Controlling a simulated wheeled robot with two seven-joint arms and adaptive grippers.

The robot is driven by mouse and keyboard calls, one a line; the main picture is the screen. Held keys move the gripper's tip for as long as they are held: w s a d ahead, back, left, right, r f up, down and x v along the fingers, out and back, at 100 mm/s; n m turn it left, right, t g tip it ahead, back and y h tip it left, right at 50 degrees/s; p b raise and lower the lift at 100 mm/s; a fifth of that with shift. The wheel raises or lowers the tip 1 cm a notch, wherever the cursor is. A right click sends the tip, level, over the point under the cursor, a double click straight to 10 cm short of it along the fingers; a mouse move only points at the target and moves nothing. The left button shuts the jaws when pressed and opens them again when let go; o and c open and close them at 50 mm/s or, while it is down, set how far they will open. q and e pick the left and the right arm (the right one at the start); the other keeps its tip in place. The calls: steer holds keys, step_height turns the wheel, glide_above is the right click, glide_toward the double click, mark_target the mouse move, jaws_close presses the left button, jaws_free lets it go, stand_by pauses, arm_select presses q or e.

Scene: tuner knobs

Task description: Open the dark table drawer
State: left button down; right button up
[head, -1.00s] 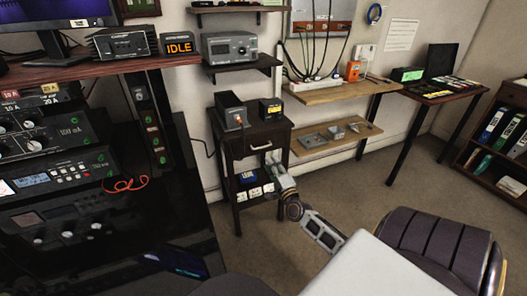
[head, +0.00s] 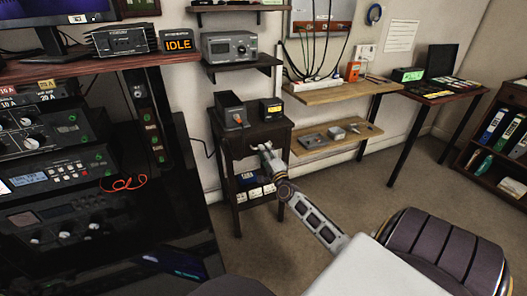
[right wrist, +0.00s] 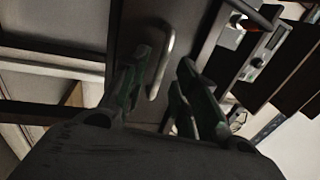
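The dark table (head: 232,185) stands against the wall, with its drawer (head: 240,148) under the top; the drawer looks closed. My right gripper (head: 266,150) is at the drawer front and covers most of the handle in the head view. In the right wrist view the pale metal handle (right wrist: 162,65) shows between the two spread fingers of my right gripper (right wrist: 163,68), nearer the left finger. The gripper is open; whether a finger touches the handle I cannot tell. My left gripper is not in view.
A black box (head: 231,111) and a smaller black and yellow box (head: 270,110) stand on the table top. Low wooden shelves (head: 340,136) lie to its right. A dark equipment rack (head: 60,190) stands at left. Open floor (head: 350,195) lies in front and right.

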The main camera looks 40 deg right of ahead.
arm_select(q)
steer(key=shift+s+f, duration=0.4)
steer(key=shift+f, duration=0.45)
arm_select(e)
steer(key=shift+x, duration=0.9)
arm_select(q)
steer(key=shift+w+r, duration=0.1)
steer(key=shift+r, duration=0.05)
arm_select(e)
steer(key=c, duration=0.7)
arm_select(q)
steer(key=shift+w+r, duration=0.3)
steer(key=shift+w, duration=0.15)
arm_select(e)
jaws_close()
